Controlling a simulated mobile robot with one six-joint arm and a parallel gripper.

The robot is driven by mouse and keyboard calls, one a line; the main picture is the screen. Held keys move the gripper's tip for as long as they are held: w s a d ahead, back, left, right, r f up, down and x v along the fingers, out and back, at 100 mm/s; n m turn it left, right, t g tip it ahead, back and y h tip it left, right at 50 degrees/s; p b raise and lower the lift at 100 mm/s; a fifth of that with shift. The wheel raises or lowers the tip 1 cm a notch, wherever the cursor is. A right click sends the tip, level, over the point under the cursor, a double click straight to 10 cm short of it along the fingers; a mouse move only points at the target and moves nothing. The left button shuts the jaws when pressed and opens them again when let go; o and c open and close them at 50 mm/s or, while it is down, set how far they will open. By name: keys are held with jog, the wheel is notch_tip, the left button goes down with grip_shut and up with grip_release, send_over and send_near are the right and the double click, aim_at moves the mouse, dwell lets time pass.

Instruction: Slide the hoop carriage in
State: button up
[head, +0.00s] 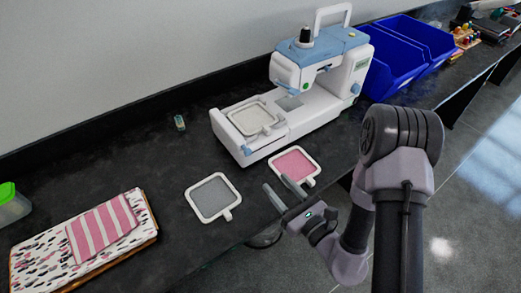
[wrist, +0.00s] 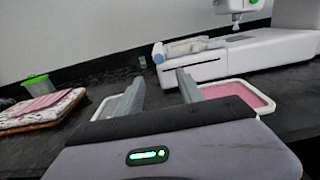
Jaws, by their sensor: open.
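The white and blue embroidery machine (head: 335,85) stands on the dark counter. A white hoop (head: 253,117) with pale cloth lies on the low white carriage bed (head: 253,152) at the machine's left. The same bed shows ahead in the wrist view (wrist: 192,70). My gripper (head: 278,187) is open and empty, in front of the bed near the counter's front edge. Its two fingers (wrist: 158,82) point toward the bed's front face and appear apart from it. I cannot tell exactly where the movable carriage part ends.
A grey-filled hoop (head: 211,197) and a pink-filled hoop (head: 294,165) lie on the counter either side of my gripper. Folded fabrics (head: 103,228) and a green-lidded box (head: 12,204) are at left. A small spool (head: 180,123) stands behind. Blue bins (head: 395,65) are right of the machine.

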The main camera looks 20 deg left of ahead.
aim_at(249, 153)
jog(key=x, duration=1.5)
jog(key=shift+a+r+b, duration=0.1)
jog(key=shift+a+b, duration=0.25)
grip_shut()
dwell(0.3)
